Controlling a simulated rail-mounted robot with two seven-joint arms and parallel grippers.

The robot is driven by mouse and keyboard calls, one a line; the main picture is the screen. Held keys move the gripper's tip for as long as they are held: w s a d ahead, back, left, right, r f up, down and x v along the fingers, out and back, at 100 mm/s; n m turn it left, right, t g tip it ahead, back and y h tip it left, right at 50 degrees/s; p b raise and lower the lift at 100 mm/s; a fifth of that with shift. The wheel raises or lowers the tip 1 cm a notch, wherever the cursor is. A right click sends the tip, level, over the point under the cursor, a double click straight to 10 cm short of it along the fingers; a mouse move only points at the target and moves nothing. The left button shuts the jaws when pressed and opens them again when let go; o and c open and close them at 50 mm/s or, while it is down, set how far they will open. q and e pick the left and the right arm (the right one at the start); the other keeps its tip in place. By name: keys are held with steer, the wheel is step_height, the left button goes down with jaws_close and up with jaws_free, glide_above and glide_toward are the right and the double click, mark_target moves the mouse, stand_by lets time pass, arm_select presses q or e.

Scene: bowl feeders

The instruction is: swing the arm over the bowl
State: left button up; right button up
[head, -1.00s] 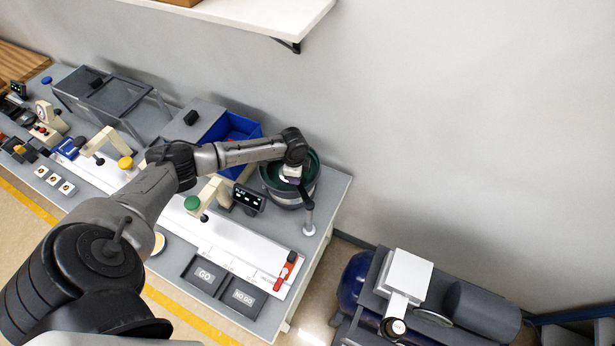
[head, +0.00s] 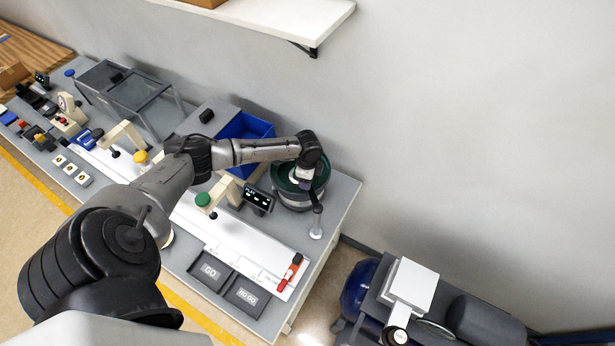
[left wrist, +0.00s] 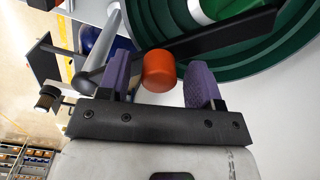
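The bowl (head: 296,202), green inside with a grey outer wall, stands near the table's right end. Its green ledges also show in the left wrist view (left wrist: 262,58). A dark flat bar (left wrist: 225,35), the swing arm, reaches across the bowl in that view. My left gripper (left wrist: 158,76) points down at the bowl's near side. Its purple fingers stand apart on either side of the knob, with a visible gap on the right. My right gripper is out of view.
A blue bin (head: 250,133) stands left of the bowl, and a small display (head: 258,198) in front of it. GO and NO GO trays (head: 210,270) lie near the table's front edge. A wall shelf (head: 290,22) hangs above. A machine (head: 410,285) stands right of the table.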

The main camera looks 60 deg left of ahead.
arm_select(q)
steer(key=shift+r, duration=0.1)
step_height(320, 180, up, 14)
steer(key=b, duration=0.1)
steer(key=shift+f+b, duration=0.2)
steer(key=shift+b, duration=0.1)
stand_by(0.3)
stand_by(0.6)
